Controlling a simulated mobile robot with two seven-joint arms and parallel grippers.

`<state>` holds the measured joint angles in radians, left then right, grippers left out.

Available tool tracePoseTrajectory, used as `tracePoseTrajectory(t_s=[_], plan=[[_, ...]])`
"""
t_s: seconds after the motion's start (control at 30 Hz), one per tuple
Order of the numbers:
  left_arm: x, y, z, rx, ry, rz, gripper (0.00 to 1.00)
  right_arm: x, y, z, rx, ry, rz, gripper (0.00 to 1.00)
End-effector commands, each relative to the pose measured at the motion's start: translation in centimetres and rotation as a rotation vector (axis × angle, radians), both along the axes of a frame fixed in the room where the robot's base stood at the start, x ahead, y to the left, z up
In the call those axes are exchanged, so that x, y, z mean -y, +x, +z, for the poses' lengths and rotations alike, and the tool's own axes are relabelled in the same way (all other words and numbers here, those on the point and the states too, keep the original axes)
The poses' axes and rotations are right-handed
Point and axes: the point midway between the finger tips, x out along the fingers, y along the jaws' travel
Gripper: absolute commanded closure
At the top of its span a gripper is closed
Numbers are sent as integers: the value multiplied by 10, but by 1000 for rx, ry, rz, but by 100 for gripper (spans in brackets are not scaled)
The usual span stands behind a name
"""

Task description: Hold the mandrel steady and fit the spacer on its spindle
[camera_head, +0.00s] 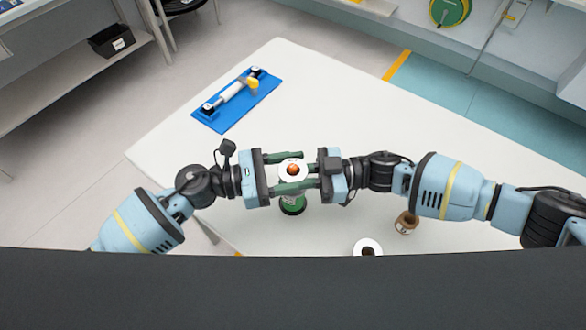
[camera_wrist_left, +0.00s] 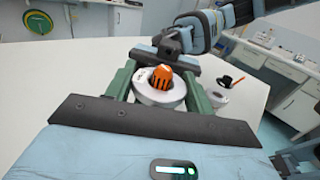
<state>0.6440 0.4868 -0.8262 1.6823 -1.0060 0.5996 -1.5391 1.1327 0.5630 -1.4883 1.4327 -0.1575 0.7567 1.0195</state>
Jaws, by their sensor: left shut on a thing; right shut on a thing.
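The spacer (camera_head: 283,174) is a white ring. It shows larger in the left wrist view (camera_wrist_left: 148,96). The orange ribbed spindle tip of the mandrel (camera_wrist_left: 161,77) stands in its hole, and the ring is around it. The mandrel's green round foot (camera_head: 293,207) shows below in the head view. My left gripper (camera_head: 290,172) is shut on the spacer, with its green fingers on both sides of the ring. My right gripper (camera_head: 312,175) faces it from the right and is shut on the mandrel. Its grip is partly hidden, and I cannot tell how far down the ring sits.
A brown roll (camera_head: 405,223) and a white ring-topped roll (camera_head: 367,244) stand on the white table (camera_head: 340,100) at the right front. A blue tray (camera_head: 222,122) with a white roller lies at the back left. The table behind my grippers is clear.

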Motion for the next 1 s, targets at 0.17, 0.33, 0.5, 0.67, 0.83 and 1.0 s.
tracePoseTrajectory(t_s=[0.17,0.33,0.5,0.67,0.83,1.0], plan=[[0,0,7,2,-1,0,70,0,0,0,0,0,1,100],[0,0,13,2,-1,-1,70,0,0,0,0,0,1,100],[0,0,19,2,-1,0,70,0,0,0,0,0,1,100],[0,0,23,2,-1,0,70,0,0,0,0,0,0,100],[0,0,24,1,-1,0,70,0,0,0,0,0,0,100],[0,0,24,1,-1,0,70,0,0,0,0,0,0,100]])
